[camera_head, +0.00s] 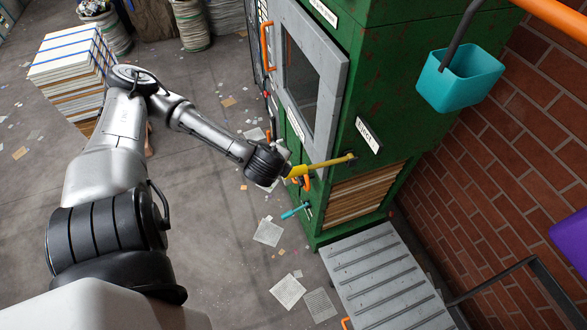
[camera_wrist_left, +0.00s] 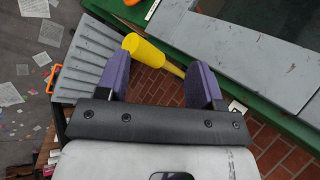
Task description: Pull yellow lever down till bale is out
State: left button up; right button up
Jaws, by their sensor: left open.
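The yellow lever (camera_head: 325,164) sticks out from the side of the green baler (camera_head: 376,95), its thick grip end toward my left gripper (camera_head: 284,169). In the left wrist view, the lever (camera_wrist_left: 155,55) runs across the gap at the fingertips. Its knob lies by the left finger and its shaft goes behind the right one. The purple fingers of my left gripper (camera_wrist_left: 160,66) are apart and open; I cannot tell whether they touch the lever. The bale (camera_head: 363,194), layered and brown, sits in the low opening of the baler. My right gripper is out of view.
A grey ribbed ramp (camera_head: 385,282) lies below the bale opening; its surface is bare. A teal bin (camera_head: 462,78) hangs at the upper right by the brick wall (camera_head: 500,150). A teal-handled lever (camera_head: 295,211) and orange handle stand near the lever. Papers litter the floor.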

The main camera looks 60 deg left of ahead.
pick_arm(q)
jog(key=s+a+r+g, duration=0.3)
jog(key=a+r, duration=0.1)
jog(key=a, duration=0.4)
jog(key=n+t+h, duration=0.3)
jog(key=n+h, duration=0.6)
jog(key=n, duration=0.2)
send_near(293, 170)
jog(key=shift+n, duration=0.3)
jog(key=b+x, duration=0.2)
jog(key=x, duration=0.1)
jog(key=b+x, duration=0.1)
jog(key=x, duration=0.2)
jog(key=b+x, duration=0.2)
jog(key=x, duration=0.1)
jog(key=shift+s+a+f+b, duration=0.1)
jog(key=shift+a+f+b, duration=0.05)
jog(key=shift+a+b, duration=0.2)
jog(key=shift+b+x, duration=0.75)
jog(key=shift+x, duration=0.05)
jog(key=shift+d, duration=0.1)
jog(key=shift+c, duration=0.2)
grip_shut()
